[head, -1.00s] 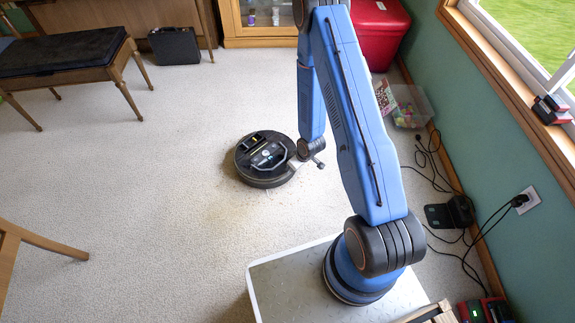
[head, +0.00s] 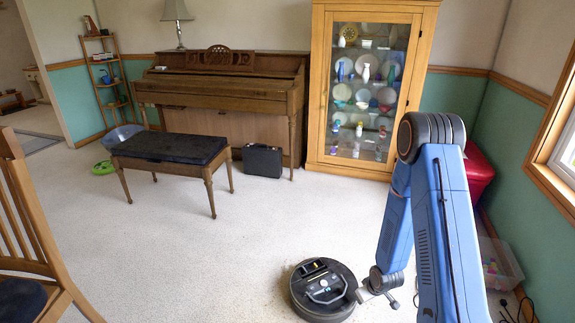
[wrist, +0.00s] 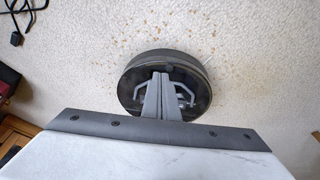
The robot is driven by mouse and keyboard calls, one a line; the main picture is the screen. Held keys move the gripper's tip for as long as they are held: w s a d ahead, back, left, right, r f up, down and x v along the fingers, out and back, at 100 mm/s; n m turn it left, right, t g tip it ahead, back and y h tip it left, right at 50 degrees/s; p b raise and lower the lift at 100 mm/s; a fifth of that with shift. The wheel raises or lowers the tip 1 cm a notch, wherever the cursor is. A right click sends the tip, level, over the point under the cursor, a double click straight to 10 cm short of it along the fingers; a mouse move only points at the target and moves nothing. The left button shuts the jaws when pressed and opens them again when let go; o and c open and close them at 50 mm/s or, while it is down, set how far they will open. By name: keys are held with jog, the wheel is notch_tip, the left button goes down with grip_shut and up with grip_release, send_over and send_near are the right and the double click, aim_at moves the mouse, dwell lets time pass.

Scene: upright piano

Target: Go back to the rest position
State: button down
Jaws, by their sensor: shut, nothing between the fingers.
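My gripper (head: 364,293) is low at the end of my blue arm, at the right edge of the robot vacuum in the head view. In the wrist view my gripper (wrist: 161,84) has its two grey fingers together, with nothing between them. The round black robot vacuum (head: 306,306) lies on the carpet. In the wrist view the robot vacuum (wrist: 128,87) is behind the fingers, which hide its middle. I cannot tell whether the fingers touch it.
Crumbs (wrist: 158,32) lie on the carpet by the vacuum. A clear bin (head: 505,262) and a red chest (head: 479,172) line the right wall. A cabinet (head: 316,90), piano (head: 215,85), black case (head: 262,161) and bench (head: 170,148) stand behind. A chair (head: 30,235) is at left.

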jog(key=s+d+r+m+t+h, duration=0.1)
jog(key=s+r, duration=0.1)
jog(key=r, duration=1.4)
jog(key=s+d+r+m+h, duration=0.1)
jog(key=s+r, duration=0.1)
jog(key=r, duration=1.4)
jog(key=s+a+r+m, duration=0.1)
jog(key=s+r, duration=0.8)
jog(key=s, duration=0.4)
jog(key=s+a+r+m+y, duration=0.1)
jog(key=s+a+r+m, duration=0.1)
jog(key=s+r, duration=0.8)
jog(key=s, duration=0.3)
jog(key=shift+a+r, duration=0.15)
